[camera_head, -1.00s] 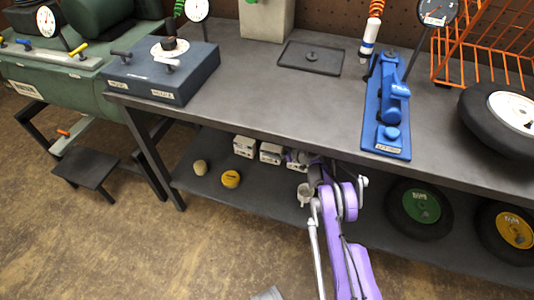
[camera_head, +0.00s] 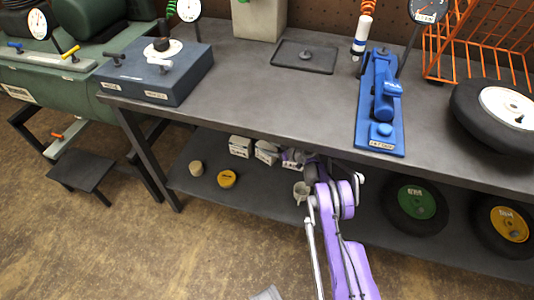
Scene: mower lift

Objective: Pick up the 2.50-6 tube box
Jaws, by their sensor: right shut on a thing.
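Several small white boxes stand in a row on the lower shelf under the bench: a left box (camera_head: 240,146), a middle box (camera_head: 266,152) that looks a little tilted, and a right box (camera_head: 290,157) partly hidden by my arm. Their labels are too small to read, so I cannot tell which is the 2.50-6 tube box. My right gripper (camera_head: 299,160), at the end of the purple arm, is at the right box and shut on it; the fingertips are mostly hidden.
A yellow tin (camera_head: 227,179), a beige roll (camera_head: 196,168) and a pale mug (camera_head: 301,192) stand on the shelf near the boxes. The bench top (camera_head: 262,95) hangs over them. Wheels with green (camera_head: 416,202) and yellow (camera_head: 509,224) hubs stand to the right.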

